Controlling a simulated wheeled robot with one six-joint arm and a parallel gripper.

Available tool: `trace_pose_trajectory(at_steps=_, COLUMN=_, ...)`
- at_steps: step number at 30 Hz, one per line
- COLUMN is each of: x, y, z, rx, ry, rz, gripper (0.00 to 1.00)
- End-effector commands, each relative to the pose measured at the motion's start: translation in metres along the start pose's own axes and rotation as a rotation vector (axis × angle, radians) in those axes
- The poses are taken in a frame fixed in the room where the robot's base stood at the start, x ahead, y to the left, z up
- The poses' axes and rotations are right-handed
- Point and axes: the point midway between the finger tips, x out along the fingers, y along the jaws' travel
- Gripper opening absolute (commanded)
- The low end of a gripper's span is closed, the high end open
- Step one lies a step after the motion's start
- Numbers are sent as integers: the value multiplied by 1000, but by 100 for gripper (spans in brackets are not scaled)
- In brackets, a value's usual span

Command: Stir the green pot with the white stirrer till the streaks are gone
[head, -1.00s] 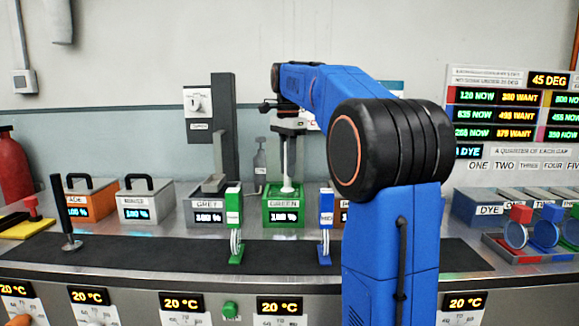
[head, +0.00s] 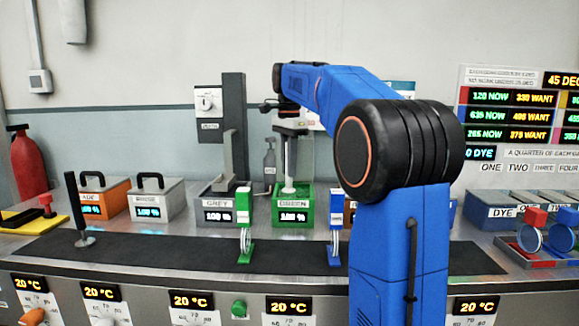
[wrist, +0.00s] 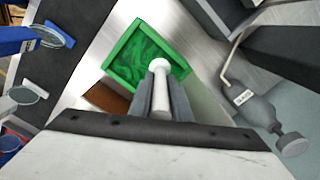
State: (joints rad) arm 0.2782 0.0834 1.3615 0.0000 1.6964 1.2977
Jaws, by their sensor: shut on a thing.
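The green pot (head: 293,217) stands on the bench in the row of pots, its label reading GREEN and its display 100 %. In the wrist view its open top (wrist: 139,54) shows lighter and darker green streaks in the paint. In the wrist view the stirrer's white handle (wrist: 160,98) sits between the two grey fingers.
The grey pot (head: 217,217) stands close on the left, with a white pot (head: 156,207) and an orange pot beyond. Green (head: 244,225) and blue (head: 336,228) clip stands are in front on the dark mat (head: 180,253).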

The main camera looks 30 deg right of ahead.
Motion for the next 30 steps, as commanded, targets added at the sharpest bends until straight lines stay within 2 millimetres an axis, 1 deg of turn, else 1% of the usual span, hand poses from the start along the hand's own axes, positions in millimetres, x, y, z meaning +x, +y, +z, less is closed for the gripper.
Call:
trace_pose_trajectory(at_steps=24, x=0, y=34, z=22, rx=0, ry=0, rz=-1, gripper=0)
trace_pose_trajectory(at_steps=30, x=0, y=39, z=26, rx=0, ry=0, rz=0, gripper=0)
